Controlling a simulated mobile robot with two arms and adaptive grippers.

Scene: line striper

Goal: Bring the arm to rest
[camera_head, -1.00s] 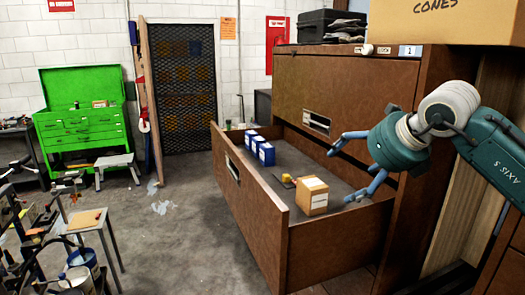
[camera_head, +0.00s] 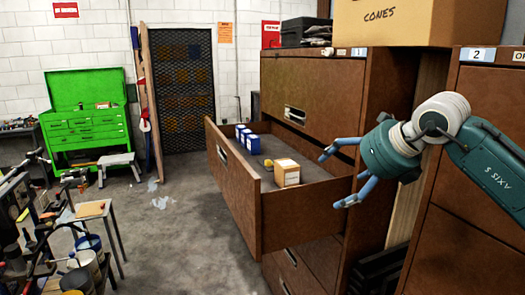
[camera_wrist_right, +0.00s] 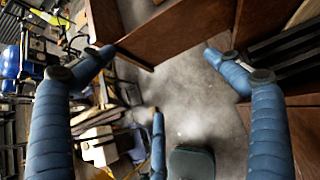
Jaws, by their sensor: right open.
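In the right wrist view the open fingers (camera_wrist_right: 155,75) frame bare floor and brown cabinet panels. My right arm reaches in from the right edge. My left gripper is not in view.
The drawer holds a cardboard box (camera_head: 287,173), several blue boxes (camera_head: 248,140) and a small yellow item (camera_head: 268,163). A CONES carton (camera_head: 400,22) sits on the cabinet. A green tool chest (camera_head: 85,125) stands at the back left.

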